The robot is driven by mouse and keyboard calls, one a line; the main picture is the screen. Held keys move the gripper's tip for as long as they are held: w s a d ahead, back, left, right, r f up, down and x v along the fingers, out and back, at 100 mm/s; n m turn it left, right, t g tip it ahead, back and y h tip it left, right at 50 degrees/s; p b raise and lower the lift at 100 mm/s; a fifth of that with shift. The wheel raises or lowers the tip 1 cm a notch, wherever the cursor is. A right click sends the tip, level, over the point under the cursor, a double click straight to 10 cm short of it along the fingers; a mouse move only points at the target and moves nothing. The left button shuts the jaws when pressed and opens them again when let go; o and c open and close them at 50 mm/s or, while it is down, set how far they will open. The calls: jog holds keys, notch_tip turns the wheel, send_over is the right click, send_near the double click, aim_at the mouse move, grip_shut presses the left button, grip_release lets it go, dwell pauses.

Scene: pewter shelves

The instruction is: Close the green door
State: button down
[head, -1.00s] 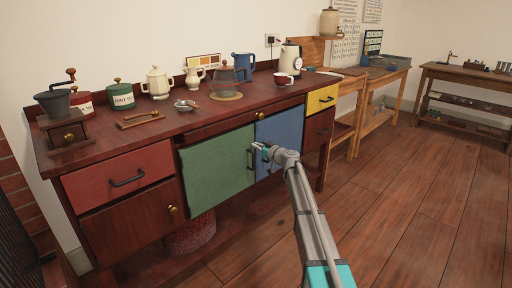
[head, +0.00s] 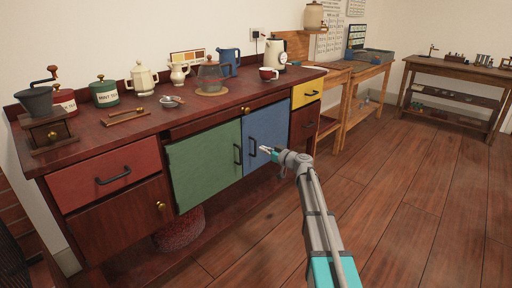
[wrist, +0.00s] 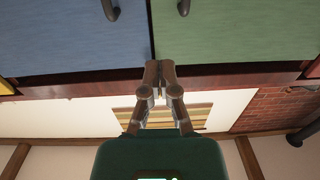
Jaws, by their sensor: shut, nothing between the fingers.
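The green door (head: 205,165) is in the front of the dark red cabinet, left of the blue door (head: 268,133). It looks shut or nearly shut, about level with the blue door; in the wrist view the green door (wrist: 235,35) and blue door (wrist: 70,40) meet at a narrow dark gap. The green door's black handle (head: 238,154) is near its right edge. My gripper (head: 264,149) is in front of the blue door, just right of the blue door's handle (head: 252,149). In the wrist view my gripper (wrist: 160,64) has its fingertips together, empty, by the gap's end.
A red drawer (head: 105,174) and a brown door (head: 120,218) are on the left, a yellow drawer (head: 308,93) on the right. Pots and a kettle (head: 275,52) stand on the cabinet's top (head: 130,132). Open wooden floor (head: 395,190) lies to the right.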

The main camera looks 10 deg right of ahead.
jog(key=shift+v, duration=0.9)
jog(key=s+a+f+m+g+h+p, duration=0.1)
jog(key=s+a+f+g, duration=0.15)
jog(key=s, duration=0.35)
jog(key=s+a+f+g+h+p, duration=0.1)
jog(key=s+a+f+g, duration=0.2)
jog(key=s, duration=0.4)
jog(key=s+a+f+m+g+h+p, duration=0.1)
jog(key=s+f+g+h, duration=0.1)
jog(key=s+f+g, duration=0.3)
jog(key=s+d+f+m+g+h+p, duration=0.1)
jog(key=s+d+m+h, duration=0.25)
jog(key=s, duration=0.65)
jog(key=s+d+f+m+g+h+p, duration=0.25)
jog(key=s+h, duration=0.25)
jog(key=s, duration=0.6)
notch_tip(320, 180, up, 38)
jog(key=p, duration=3.6)
jog(key=shift+w+d+t, duration=0.15)
jog(key=shift+d+t, duration=0.15)
jog(key=shift+y, duration=0.25)
